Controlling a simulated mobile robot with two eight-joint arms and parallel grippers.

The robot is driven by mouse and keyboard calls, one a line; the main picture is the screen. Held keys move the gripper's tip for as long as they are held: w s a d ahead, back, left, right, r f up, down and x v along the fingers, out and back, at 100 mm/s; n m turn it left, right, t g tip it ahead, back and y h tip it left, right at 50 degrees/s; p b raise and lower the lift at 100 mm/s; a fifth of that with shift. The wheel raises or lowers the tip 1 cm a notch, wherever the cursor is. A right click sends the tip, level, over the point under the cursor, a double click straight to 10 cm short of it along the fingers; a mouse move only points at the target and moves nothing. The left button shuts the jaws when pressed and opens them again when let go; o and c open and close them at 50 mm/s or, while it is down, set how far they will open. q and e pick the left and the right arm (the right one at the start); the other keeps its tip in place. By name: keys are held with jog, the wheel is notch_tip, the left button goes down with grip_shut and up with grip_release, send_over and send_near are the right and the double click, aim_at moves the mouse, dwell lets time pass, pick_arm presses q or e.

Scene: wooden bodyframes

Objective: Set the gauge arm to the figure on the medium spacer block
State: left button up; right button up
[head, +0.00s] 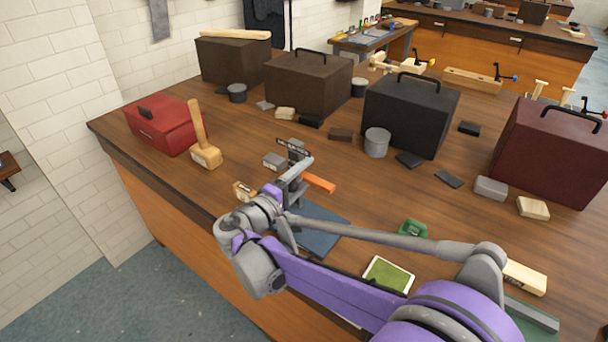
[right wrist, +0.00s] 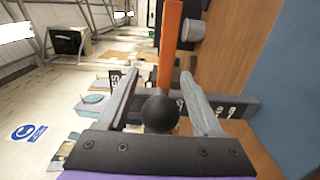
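The gauge has an orange arm (head: 319,183) and a dark scale bar with white figures (head: 293,150), above a blue-grey plate (head: 322,232). The orange arm (right wrist: 170,45) also shows in the right wrist view, with a black ball knob (right wrist: 160,114) at its near end. My right gripper (right wrist: 159,76) is open, its fingers on either side of the knob with gaps visible. It also shows in the head view (head: 297,170), beside the scale. A small grey block (head: 274,162) stands behind the gauge. I cannot tell which block is the medium spacer or read its figure. My left gripper is not in view.
A wooden mallet (head: 205,150) and red toolbox (head: 165,124) are at the left. Large dark cases (head: 308,85) line the back. A grey cup (head: 376,143), green item (head: 413,229) and tablet (head: 388,276) are on the bench. Bare wood lies right of the gauge.

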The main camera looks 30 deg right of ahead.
grip_shut()
dwell(1.2)
